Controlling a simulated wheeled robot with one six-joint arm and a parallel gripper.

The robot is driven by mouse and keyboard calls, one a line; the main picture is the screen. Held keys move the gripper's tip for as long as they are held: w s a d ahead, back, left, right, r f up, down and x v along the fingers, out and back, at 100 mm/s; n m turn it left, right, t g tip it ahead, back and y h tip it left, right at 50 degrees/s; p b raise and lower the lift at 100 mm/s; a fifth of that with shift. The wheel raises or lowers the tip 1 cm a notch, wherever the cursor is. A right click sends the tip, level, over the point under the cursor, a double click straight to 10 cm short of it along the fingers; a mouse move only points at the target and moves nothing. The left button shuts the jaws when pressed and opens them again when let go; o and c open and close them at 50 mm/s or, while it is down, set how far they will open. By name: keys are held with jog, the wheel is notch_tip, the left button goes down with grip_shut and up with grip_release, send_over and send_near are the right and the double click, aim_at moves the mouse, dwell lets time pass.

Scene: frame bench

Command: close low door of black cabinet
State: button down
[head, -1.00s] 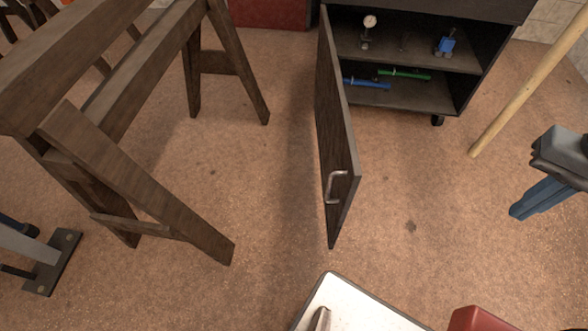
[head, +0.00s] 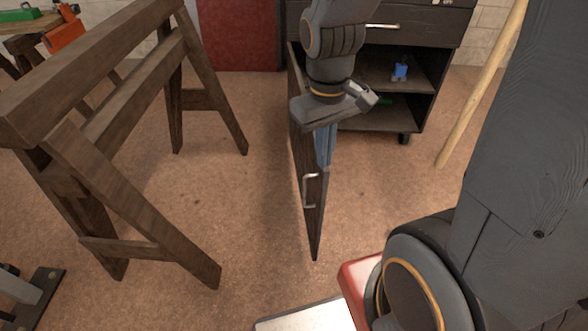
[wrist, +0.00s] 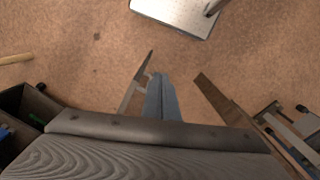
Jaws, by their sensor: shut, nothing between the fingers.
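The black cabinet (head: 374,55) stands at the back of the head view, with its low compartment showing. Its low door (head: 300,150) stands wide open toward me, with a metal handle (head: 306,190) near its free edge. My gripper (head: 323,165) is shut and empty, pointing down close by the upper free end of the door. I cannot tell whether they touch. In the wrist view, the shut blue fingers (wrist: 160,100) are beside a thin slanted shape that looks like the door's edge (wrist: 133,88). My arm hides part of the cabinet and door.
A wooden sawhorse (head: 135,190) stands left of the door, with a strip of free floor between. A blue item (head: 400,71) sits on a cabinet shelf. A wooden pole (head: 475,95) leans right of the cabinet. A red cabinet (head: 240,35) stands behind.

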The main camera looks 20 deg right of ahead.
jog(key=w+a+f+n+h+b, duration=0.1)
jog(key=w+a+f+n, duration=0.1)
jog(key=w+f+n, duration=0.45)
jog(key=w+a+f+n+h+b, duration=0.1)
jog(key=w+a+f+n, duration=0.15)
jog(key=w+n, duration=0.55)
jog(key=d+f, duration=0.7)
jog(key=f, duration=0.3)
jog(key=shift+w+f+m+p, duration=0.15)
jog(key=shift+f+m+p, duration=0.1)
jog(key=shift+m+p, duration=0.15)
